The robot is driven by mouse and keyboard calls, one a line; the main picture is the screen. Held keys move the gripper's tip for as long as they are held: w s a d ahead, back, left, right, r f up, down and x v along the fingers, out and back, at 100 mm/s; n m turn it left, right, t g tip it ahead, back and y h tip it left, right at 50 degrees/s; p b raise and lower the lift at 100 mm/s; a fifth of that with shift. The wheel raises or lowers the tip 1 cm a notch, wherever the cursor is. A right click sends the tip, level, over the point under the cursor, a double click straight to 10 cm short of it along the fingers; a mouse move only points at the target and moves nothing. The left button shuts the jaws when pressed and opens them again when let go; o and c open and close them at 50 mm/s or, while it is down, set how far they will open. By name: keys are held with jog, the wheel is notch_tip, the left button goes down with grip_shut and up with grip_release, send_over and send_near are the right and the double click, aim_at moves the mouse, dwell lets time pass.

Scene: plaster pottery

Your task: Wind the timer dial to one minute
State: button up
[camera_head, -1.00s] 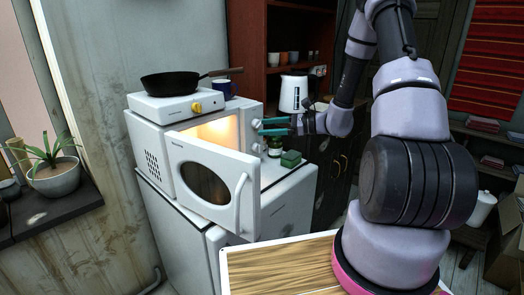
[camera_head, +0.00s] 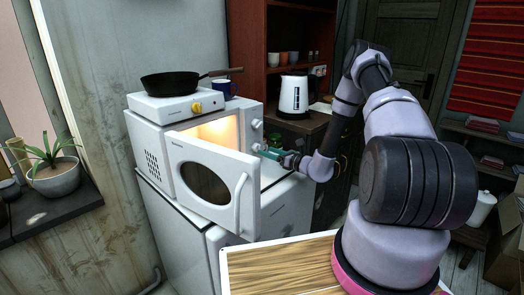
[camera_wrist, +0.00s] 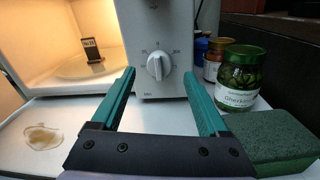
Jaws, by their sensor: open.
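The microwave (camera_head: 150,140) stands with its door (camera_head: 212,182) swung open and its inside lit. Its lower dial, the timer (camera_wrist: 158,66), is a round white knob with numbers around it and "Min" printed below, in the wrist view. An upper dial (camera_head: 256,124) shows above it in the head view. My gripper (camera_wrist: 162,78) is open, with its two teal fingers pointing at the timer dial, one on either side of it in the picture. Nothing is between the fingers near me. I cannot tell whether the fingertips reach the dial. In the head view my gripper (camera_head: 268,153) is partly hidden.
A green sponge (camera_wrist: 272,140) and a gherkin jar (camera_wrist: 240,78) stand to the right of my gripper. A small dark object labelled in white (camera_wrist: 92,50) stands inside the microwave. A hotplate (camera_head: 180,106) with a pan (camera_head: 178,83) sits on top.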

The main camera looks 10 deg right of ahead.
aim_at(258, 148)
jog(key=shift+x, duration=1.95)
grip_shut()
